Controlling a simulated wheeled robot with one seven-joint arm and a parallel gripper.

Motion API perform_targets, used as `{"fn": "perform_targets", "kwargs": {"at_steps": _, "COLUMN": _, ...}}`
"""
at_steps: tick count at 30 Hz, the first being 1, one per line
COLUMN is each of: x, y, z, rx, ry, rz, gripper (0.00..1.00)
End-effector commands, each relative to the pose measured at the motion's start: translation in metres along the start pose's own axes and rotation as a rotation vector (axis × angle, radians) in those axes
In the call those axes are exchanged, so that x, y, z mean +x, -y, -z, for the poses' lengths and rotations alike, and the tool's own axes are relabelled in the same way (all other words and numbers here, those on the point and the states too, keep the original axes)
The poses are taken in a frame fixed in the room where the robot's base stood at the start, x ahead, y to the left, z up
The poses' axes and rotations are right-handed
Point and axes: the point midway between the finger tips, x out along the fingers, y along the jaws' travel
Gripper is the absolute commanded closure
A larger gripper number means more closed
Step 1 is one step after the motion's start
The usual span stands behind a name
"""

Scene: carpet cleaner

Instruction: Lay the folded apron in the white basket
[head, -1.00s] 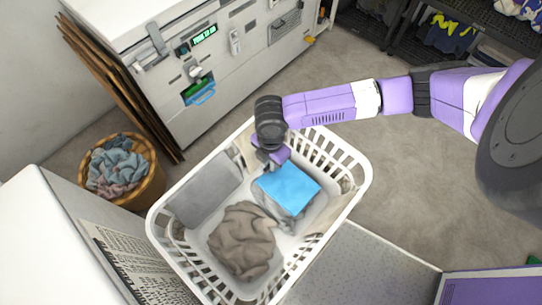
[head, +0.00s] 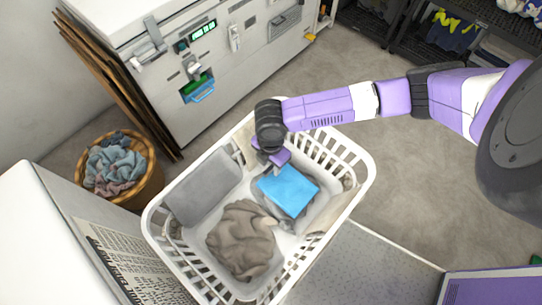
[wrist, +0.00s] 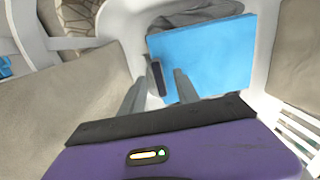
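The folded apron, a flat bright blue cloth (head: 288,191), lies inside the white basket (head: 359,180), on top of a grey cloth. The blue cloth also fills the upper middle of the wrist view (wrist: 215,55). My gripper (head: 272,160) is inside the basket at the cloth's upper left edge. In the wrist view its two fingers (wrist: 160,85) stand apart, the right one overlapping the cloth's near left corner and the left one clear of it. The fingertips are hidden in the head view.
A crumpled brown cloth (head: 240,240) and a grey panel-like cloth (head: 203,188) are also in the basket. A wicker basket of laundry (head: 148,188) stands at left. A grey cabinet (head: 235,75) is behind; open floor (head: 410,190) lies right.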

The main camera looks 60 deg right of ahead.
Motion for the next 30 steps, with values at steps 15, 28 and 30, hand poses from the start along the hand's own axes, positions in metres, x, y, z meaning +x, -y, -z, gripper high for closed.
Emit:
{"fn": "perform_targets", "kwargs": {"at_steps": 15, "x": -0.045, "y": -0.001, "z": 0.0, "rx": -0.002, "ry": 0.0, "rz": -0.002, "gripper": 0.62}}
{"fn": "perform_targets", "kwargs": {"at_steps": 28, "x": -0.078, "y": 0.0, "z": 0.0, "rx": 0.0, "ry": 0.0, "rz": 0.0, "gripper": 0.62}}
{"fn": "perform_targets", "kwargs": {"at_steps": 30, "x": -0.078, "y": 0.0, "z": 0.0, "rx": 0.0, "ry": 0.0, "rz": 0.0, "gripper": 0.62}}
